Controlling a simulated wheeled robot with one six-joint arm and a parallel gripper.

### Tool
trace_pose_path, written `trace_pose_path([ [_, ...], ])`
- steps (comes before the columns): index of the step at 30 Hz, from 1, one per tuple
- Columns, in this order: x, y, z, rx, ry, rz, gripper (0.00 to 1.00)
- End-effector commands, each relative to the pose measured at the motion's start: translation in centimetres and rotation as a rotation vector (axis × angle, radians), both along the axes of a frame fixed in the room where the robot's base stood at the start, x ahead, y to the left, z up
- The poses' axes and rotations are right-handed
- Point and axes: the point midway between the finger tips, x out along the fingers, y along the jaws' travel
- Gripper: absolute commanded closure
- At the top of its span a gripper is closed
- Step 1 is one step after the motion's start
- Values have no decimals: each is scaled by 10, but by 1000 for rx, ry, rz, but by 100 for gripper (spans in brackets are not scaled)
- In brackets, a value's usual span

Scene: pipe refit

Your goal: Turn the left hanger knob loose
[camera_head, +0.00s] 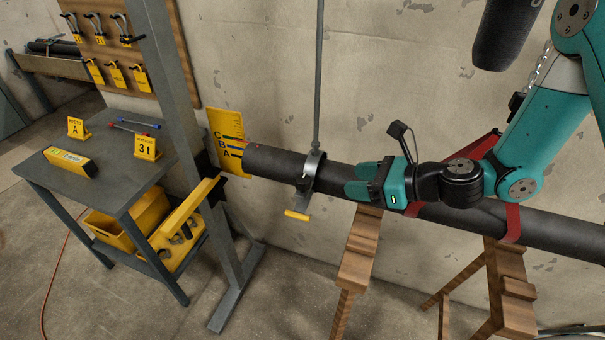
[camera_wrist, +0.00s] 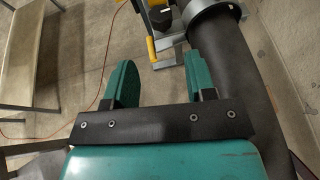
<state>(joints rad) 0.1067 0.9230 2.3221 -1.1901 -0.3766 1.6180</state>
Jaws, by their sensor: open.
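The left hanger is a grey metal clamp (camera_head: 313,170) around the dark pipe (camera_head: 270,162), hung from a vertical rod (camera_head: 318,75). A small dark knob (camera_head: 303,184) shows at its near side, and a yellow-ended lever (camera_head: 297,215) hangs below. I cannot tell for sure which part turns. My gripper (camera_head: 352,181) is open and empty, just right of the hanger and in front of the pipe, apart from the knob. In the wrist view the open fingers (camera_wrist: 160,82) have only floor between them; the clamp (camera_wrist: 208,8) and yellow lever end (camera_wrist: 151,48) lie ahead.
Wooden trestles (camera_head: 357,262) stand under the pipe, and a red strap (camera_head: 512,222) wraps it at right. A workbench (camera_head: 105,175) stands farther left. Floor in front is clear.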

Motion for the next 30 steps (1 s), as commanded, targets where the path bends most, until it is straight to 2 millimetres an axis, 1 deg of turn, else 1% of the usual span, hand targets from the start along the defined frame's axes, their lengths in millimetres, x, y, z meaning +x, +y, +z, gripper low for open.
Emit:
trace_pose_path([
  [1,4,11,-2,-1,0,8,49],
  [6,20,44,-16,-1,-3,8,49],
  [12,39,80,-33,-3,-4,7,49],
  [15,46,95,-40,-2,-4,6,49],
  [21,56,112,-50,-2,-3,5,49],
  [30,58,115,-53,-3,-3,3,49],
])
